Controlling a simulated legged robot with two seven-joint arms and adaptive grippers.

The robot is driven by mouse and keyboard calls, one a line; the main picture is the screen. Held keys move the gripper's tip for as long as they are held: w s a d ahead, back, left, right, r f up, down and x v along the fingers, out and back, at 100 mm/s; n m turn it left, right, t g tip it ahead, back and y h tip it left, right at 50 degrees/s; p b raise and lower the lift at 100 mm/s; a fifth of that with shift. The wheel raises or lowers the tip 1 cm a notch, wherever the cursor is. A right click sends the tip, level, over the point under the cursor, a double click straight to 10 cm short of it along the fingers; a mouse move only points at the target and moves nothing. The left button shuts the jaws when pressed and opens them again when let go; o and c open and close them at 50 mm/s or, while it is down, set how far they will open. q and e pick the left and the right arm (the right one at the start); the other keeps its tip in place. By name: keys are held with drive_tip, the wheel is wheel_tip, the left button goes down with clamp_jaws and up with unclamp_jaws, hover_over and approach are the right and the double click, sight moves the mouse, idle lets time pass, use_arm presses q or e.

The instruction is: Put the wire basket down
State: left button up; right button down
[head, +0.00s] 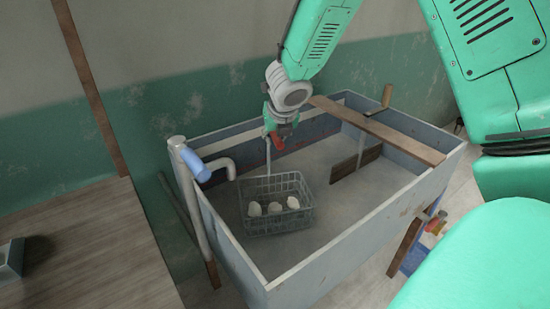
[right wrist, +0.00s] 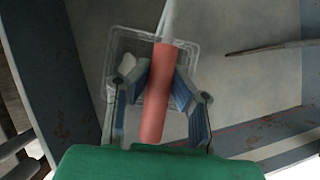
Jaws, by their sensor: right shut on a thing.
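The wire basket (head: 281,222) is a grey grid basket with several pale lumps (head: 273,208) in it. It is inside a grey-blue trough (head: 330,262), near the trough's left end; I cannot tell whether it touches the floor. A thin pale upright rises from the basket to a red grip. My right gripper (head: 280,128) is above the basket, shut on this red grip (right wrist: 158,95). In the right wrist view, the fingers sit on both sides of the grip, with the basket (right wrist: 113,50) below and partly hidden. My left gripper is not in view.
A wooden board (head: 375,128) lies across the trough's right part, with a dark brown paddle-like piece (head: 356,165) below it. A pipe with a blue part (head: 197,167) stands at the left rim. A wooden table (head: 85,245) is left.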

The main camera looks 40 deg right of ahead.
wheel_tip(320, 180, down, 4)
drive_tip(key=b, duration=0.2)
drive_tip(key=shift+r+b, duration=0.25)
drive_tip(key=shift+b, duration=0.05)
drive_tip(key=c, duration=1.9)
unclamp_jaws()
drive_tip(key=shift+f, duration=0.2)
drive_tip(key=o, duration=0.4)
drive_tip(key=shift+o, duration=0.2)
drive_tip(key=shift+a+r, duration=0.1)
drive_tip(key=shift+r, duration=0.1)
